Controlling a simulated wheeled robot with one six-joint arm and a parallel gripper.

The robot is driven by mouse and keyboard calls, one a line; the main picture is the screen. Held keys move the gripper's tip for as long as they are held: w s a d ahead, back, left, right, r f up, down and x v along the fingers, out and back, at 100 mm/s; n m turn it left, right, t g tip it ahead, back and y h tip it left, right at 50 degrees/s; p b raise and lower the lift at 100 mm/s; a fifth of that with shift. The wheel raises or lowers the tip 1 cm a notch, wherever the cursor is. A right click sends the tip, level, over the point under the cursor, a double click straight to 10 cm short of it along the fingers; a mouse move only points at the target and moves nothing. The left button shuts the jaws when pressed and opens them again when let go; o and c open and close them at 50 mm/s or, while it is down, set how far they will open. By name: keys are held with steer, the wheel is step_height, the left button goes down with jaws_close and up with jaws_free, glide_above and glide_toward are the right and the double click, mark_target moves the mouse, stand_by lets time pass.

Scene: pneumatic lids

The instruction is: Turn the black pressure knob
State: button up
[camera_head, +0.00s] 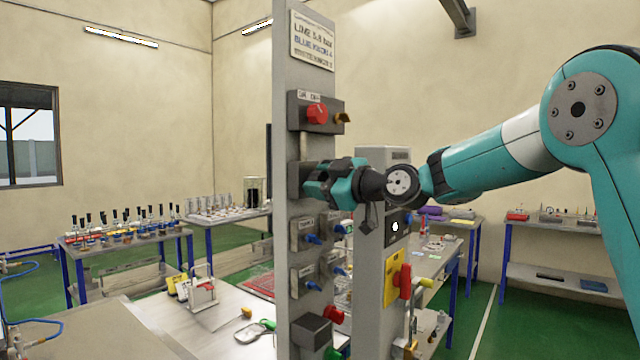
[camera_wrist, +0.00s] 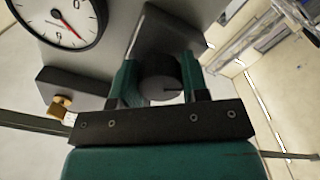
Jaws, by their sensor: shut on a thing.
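The black pressure knob (camera_wrist: 160,78) shows in the wrist view as a dark round knob with a thin mark on its face. My gripper (camera_wrist: 160,85) is shut on it, with one finger on each side. In the head view my gripper (camera_head: 312,184) reaches from the right to the grey upright panel (camera_head: 287,130) and hides the knob. The dark block behind the knob (camera_wrist: 165,35) shows above it in the wrist view. A round dial gauge (camera_wrist: 62,18) with a red needle is at the upper left of the wrist view.
A red knob (camera_head: 317,113) on a dark box is just above my gripper. Blue fittings (camera_head: 312,238) stick out below it. A second grey post (camera_head: 368,300) with a yellow plate and red handle stands close at the right. A sign (camera_head: 312,40) tops the panel.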

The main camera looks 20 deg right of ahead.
steer(key=m+b, duration=0.2)
steer(key=m, duration=0.1)
steer(key=shift+f, duration=0.2)
steer(key=m+b, duration=0.1)
steer(key=m, duration=0.4)
steer(key=shift+a+b, duration=0.1)
steer(key=shift+b, duration=0.25)
steer(key=m, duration=0.3)
steer(key=shift+r+m, duration=0.1)
steer(key=shift+m, duration=0.2)
steer(key=m, duration=0.4)
steer(key=shift+m+p, duration=0.3)
steer(key=m+p, duration=0.1)
steer(key=m, duration=0.3)
steer(key=shift+s+r+m+p, duration=0.1)
steer(key=shift+r+m+p, duration=0.05)
steer(key=shift+m+p, duration=0.2)
steer(key=m+p, duration=0.2)
steer(key=m, duration=0.2)
steer(key=shift+r, duration=0.1)
steer(key=m+p, duration=0.3)
steer(key=m, duration=0.1)
steer(key=shift+m+p, duration=0.35)
steer(key=shift+p, duration=0.05)
steer(key=shift+m+p, duration=1.25)
steer(key=shift+m, duration=0.45)
